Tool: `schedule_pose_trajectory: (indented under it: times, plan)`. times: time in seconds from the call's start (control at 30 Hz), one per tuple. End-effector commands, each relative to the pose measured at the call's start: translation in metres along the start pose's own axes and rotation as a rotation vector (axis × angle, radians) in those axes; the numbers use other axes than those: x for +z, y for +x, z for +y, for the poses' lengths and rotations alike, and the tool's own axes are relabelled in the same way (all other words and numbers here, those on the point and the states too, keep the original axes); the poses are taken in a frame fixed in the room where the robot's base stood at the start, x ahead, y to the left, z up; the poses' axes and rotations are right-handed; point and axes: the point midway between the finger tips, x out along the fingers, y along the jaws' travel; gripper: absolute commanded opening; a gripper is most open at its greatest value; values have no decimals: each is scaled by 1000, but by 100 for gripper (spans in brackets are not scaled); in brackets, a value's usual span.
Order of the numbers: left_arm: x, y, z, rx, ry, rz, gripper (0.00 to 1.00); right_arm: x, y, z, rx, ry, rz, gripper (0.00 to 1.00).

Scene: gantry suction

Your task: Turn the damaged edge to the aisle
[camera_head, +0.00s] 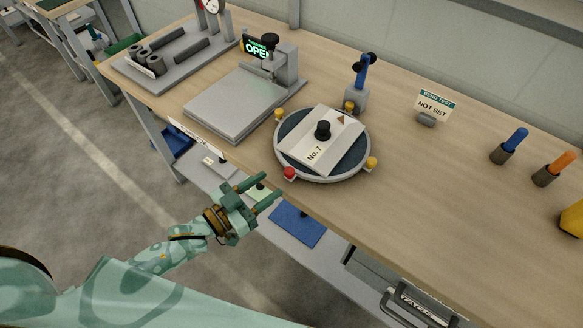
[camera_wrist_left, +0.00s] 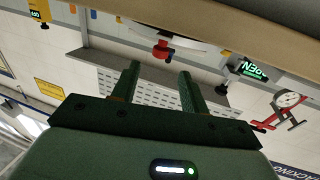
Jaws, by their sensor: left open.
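A pale square plate (camera_head: 310,153) marked "No. 7" lies on a round turntable (camera_head: 283,160) near the bench's front edge. A black knob (camera_head: 323,130) stands at the plate's middle and a brown triangle (camera_head: 341,120) marks its far right corner. I cannot make out damage on any edge. The turntable rim carries a red knob (camera_head: 290,173) at the front and yellow knobs, one at the right (camera_head: 371,162). My left gripper (camera_head: 272,186) is open and empty, just in front of the red knob, apart from it. The red knob also shows in the left wrist view (camera_wrist_left: 162,50), beyond the fingers.
A grey platform with a clamp (camera_head: 230,103) and a lit "OPEN" sign (camera_head: 258,47) stand left of the turntable. A blue lever (camera_head: 361,72) stands behind it. A "NOT SET" sign (camera_head: 433,105) and blue and orange handles (camera_head: 515,139) are to the right. Bench between is clear.

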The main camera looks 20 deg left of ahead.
Motion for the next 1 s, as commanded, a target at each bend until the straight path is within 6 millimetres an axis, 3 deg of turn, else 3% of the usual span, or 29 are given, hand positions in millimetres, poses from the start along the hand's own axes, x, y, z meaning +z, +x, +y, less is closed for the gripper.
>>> schedule_pose_trajectory:
  times: [0.1, 0.33, 0.5, 0.77, 0.9, 0.93, 1.0]
  plan:
    - [1, 31, 0, 0, 0, 3, 45, -2, 5, 4, 5, -2, 3, 0]
    - [1, 70, 0, 0, 0, 0, 45, 0, 10, 7, 8, -2, 0, 0]
    - [1, 81, 0, -1, 1, -2, 45, 0, 11, 8, 9, -2, -1, 0]
    - [1, 81, 0, -1, 1, -2, 45, 1, 11, 8, 10, -2, -1, 0]
    - [1, 81, 0, -1, 1, -2, 6, 1, 11, 8, 10, -1, -2, 0]
    - [1, 81, 0, -1, 1, -3, 0, 1, 11, 8, 10, -1, -2, 0]
    - [1, 81, 0, -1, 1, -2, 0, 1, 11, 8, 10, -1, -2, 0]
